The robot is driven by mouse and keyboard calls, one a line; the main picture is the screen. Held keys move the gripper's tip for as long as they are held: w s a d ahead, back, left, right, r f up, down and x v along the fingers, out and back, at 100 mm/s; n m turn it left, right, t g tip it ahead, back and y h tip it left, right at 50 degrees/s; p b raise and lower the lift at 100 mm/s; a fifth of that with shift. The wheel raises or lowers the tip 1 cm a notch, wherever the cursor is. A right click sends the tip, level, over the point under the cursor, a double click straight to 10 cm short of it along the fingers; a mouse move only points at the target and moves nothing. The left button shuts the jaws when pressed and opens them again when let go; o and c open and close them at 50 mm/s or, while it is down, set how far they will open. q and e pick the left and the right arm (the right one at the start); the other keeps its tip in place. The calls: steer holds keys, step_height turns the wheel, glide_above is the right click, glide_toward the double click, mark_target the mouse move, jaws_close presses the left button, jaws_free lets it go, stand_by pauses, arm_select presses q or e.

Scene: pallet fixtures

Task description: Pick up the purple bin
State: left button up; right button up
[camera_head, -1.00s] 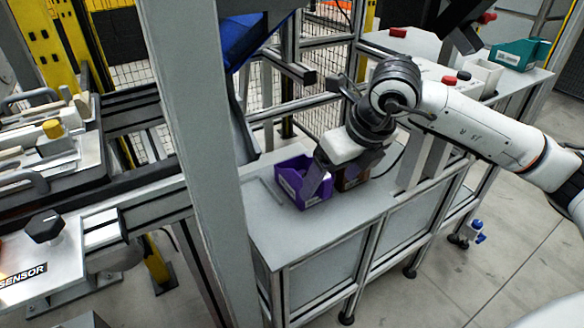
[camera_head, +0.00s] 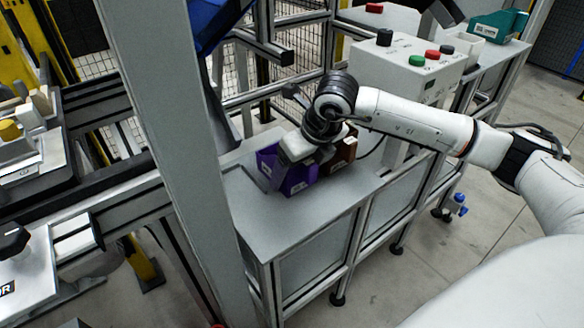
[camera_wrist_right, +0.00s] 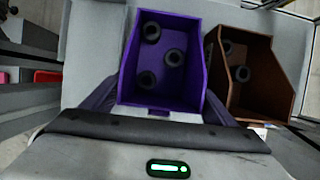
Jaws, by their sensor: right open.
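The purple bin (camera_head: 298,181) stands on the grey bench top, partly hidden under my right gripper (camera_head: 294,165) in the head view. In the right wrist view the purple bin (camera_wrist_right: 178,92) is open-topped and holds three black rings (camera_wrist_right: 172,57). My right gripper (camera_wrist_right: 158,104) is open, with one dark finger along each side of the purple bin near its near end. I cannot tell whether the fingers touch its walls. My left gripper is not in view.
A brown bin (camera_wrist_right: 251,98) with black rings stands close beside the purple bin, by the right finger. The bench top (camera_head: 310,220) is clear in front. A grey post (camera_head: 165,120) rises at left.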

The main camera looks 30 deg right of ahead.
steer(key=shift+w+f, duration=0.15)
steer(key=shift+f, duration=0.1)
steer(key=c, duration=0.9)
steer(key=shift+r, duration=0.1)
step_height(320, 180, up, 23)
steer(key=p, duration=0.6)
stand_by(0.5)
